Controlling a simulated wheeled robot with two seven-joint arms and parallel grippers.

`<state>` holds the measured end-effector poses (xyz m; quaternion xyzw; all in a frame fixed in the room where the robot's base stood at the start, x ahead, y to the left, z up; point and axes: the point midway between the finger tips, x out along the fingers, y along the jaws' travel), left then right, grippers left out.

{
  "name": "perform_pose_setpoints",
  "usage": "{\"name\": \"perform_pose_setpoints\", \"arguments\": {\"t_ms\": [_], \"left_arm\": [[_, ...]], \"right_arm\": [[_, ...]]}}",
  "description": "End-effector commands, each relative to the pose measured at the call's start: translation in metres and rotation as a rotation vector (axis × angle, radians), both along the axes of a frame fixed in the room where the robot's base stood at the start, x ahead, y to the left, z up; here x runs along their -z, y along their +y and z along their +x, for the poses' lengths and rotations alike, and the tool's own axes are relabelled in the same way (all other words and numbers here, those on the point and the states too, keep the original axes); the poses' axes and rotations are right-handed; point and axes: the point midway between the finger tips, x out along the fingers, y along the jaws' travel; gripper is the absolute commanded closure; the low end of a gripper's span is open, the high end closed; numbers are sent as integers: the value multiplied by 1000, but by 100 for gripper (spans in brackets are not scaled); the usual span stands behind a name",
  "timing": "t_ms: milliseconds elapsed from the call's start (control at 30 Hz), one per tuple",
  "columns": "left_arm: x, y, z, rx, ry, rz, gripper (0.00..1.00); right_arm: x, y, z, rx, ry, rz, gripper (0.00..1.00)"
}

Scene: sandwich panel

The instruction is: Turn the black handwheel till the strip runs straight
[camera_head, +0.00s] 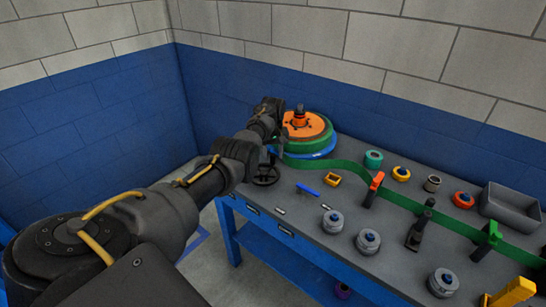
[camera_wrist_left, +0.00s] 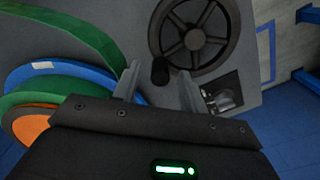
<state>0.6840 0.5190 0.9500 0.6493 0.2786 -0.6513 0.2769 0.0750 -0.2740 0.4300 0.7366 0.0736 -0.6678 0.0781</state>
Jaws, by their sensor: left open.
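The black handwheel (camera_wrist_left: 194,40) shows in the left wrist view, with spokes and a dark knob (camera_wrist_left: 160,71) on its rim. In the head view the handwheel (camera_head: 267,181) sits at the table's left end, partly behind my left arm. My left gripper (camera_wrist_left: 159,80) is open, one finger on each side of the knob; I cannot tell whether they touch it. The green strip (camera_head: 337,166) leaves the orange-topped roll (camera_head: 305,127), curves, and runs right past an orange-topped post (camera_head: 373,188) and a green clamp (camera_head: 490,236). My right gripper is out of view.
The grey tabletop (camera_head: 300,215) carries several metal rollers (camera_head: 368,241), a dark stand (camera_head: 419,230), coloured rings (camera_head: 401,173) and a grey bin (camera_head: 512,205). A blue pen-like bar (camera_head: 307,190) lies near the handwheel. A blue wall stands close behind.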

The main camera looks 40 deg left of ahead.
Motion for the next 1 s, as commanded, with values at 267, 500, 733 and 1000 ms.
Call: {"name": "perform_pose_setpoints", "arguments": {"t_ms": [267,500,733,1000], "left_arm": [[19,0,1,0,-1,1,57],[19,0,1,0,-1,1,57],[19,0,1,0,-1,1,88],[19,-1,1,7,-1,1,100]], "right_arm": [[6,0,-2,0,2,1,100],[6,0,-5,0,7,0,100],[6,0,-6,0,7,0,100],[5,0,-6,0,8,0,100]]}}
